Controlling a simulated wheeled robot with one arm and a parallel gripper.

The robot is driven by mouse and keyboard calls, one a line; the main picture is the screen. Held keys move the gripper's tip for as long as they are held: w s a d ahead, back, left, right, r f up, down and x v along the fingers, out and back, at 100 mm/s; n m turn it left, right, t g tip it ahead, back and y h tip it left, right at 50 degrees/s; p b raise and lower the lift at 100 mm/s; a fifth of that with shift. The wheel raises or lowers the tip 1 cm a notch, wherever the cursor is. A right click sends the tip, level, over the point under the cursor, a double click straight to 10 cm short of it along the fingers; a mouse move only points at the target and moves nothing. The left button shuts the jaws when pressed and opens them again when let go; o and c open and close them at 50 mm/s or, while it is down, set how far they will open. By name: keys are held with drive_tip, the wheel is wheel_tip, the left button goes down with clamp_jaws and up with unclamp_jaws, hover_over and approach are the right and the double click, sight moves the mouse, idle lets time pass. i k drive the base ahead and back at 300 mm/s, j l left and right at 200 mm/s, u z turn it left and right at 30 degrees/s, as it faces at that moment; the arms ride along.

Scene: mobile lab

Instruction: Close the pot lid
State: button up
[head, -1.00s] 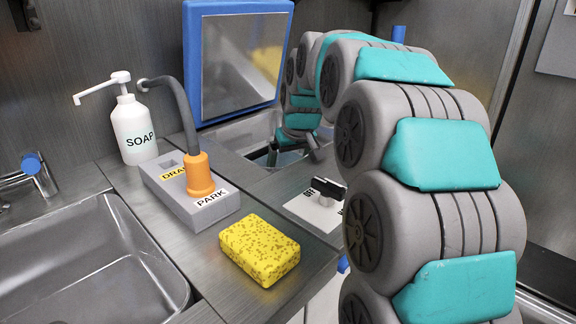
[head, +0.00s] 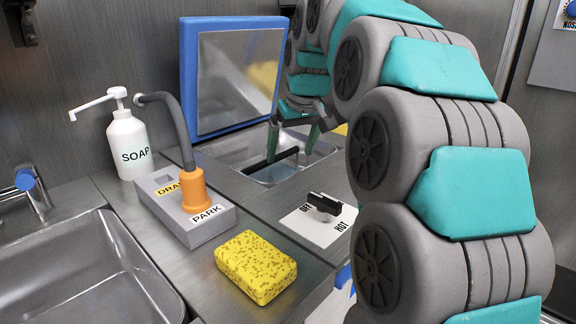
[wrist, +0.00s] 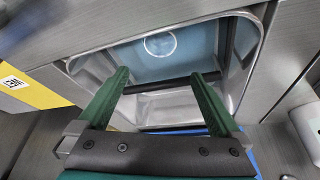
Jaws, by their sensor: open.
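The pot lid (head: 236,82) is a square metal panel with a blue frame. It stands upright and open at the back edge of the pot in the head view. The pot (head: 232,156) is a square metal basin set into the counter, with its top uncovered. Its inside also shows in the wrist view (wrist: 158,107), with a bluish floor and a pale ring. My gripper (head: 292,143) is over the pot, in front of the lid and toward its right side. In the wrist view my gripper (wrist: 160,75) has its two green fingers wide apart with nothing between them. A blue edge shows beside its base.
A knob (head: 325,206) on a white OFF/HOT plate is in front of the pot. A yellow sponge (head: 256,267), an orange plug (head: 193,192) in a grey block, a soap bottle (head: 130,146) and a sink (head: 75,270) are to the left.

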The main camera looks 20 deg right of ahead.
sight(230, 66)
drive_tip(key=k+l, duration=0.3)
drive_tip(key=k, duration=0.15)
drive_tip(key=k+l, duration=0.25)
drive_tip(key=k, duration=0.2)
